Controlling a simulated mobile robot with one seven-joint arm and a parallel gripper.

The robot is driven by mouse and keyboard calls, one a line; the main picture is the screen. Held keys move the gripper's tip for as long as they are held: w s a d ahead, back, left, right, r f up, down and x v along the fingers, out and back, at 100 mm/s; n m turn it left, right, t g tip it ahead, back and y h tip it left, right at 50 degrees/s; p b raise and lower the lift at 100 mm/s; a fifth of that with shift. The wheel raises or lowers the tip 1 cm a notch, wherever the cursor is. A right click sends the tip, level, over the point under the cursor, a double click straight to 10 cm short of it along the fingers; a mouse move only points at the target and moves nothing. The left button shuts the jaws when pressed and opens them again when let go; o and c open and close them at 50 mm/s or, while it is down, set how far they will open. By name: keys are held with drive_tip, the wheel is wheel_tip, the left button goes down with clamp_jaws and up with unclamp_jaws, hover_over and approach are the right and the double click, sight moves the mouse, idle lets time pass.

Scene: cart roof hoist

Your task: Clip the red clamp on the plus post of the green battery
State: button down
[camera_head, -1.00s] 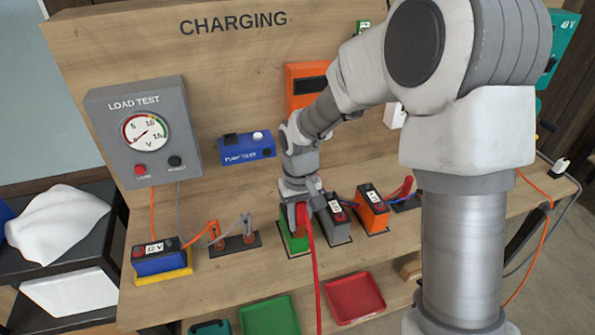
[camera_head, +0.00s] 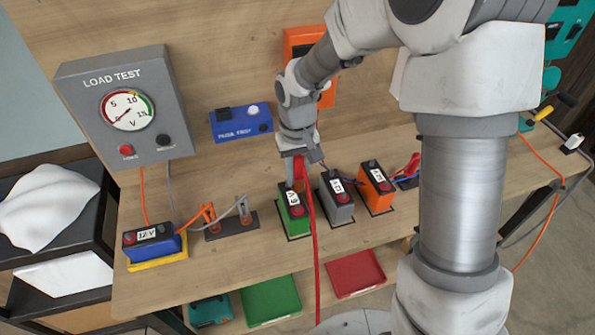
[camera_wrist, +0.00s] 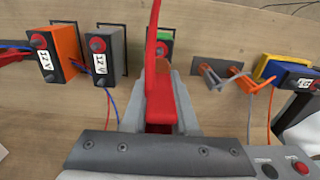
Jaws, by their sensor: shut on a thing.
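The green battery (camera_head: 291,222) stands on the bench, with a 6 V label on its top and a red-ringed post at its near end. My gripper (camera_head: 298,184) is shut on the red clamp (camera_head: 300,171), above the far end of the green battery. In the wrist view the red clamp (camera_wrist: 161,105) fills the space between my fingers and hides most of the green battery (camera_wrist: 166,35). A red cable (camera_head: 315,255) hangs from the clamp over the bench's front edge. I cannot tell whether the clamp touches a post.
A grey battery (camera_head: 335,203) and an orange battery (camera_head: 376,192) stand close on the right. On the left are a clamp holder (camera_head: 231,226) and a blue battery (camera_head: 155,244) on a yellow tray. The load tester (camera_head: 125,112) is on the back board.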

drive_tip(key=b, duration=0.5)
hover_over(298, 206)
drive_tip(key=shift+w+f, duration=0.1)
drive_tip(key=shift+f, duration=2.85)
drive_tip(key=shift+f+b, duration=1.45)
drive_tip(key=shift+f, duration=0.15)
drive_tip(key=c, duration=0.6)
unclamp_jaws()
drive_tip(key=shift+r, duration=0.1)
wheel_tip(298, 206, up, 17)
drive_tip(key=shift+r, duration=0.15)
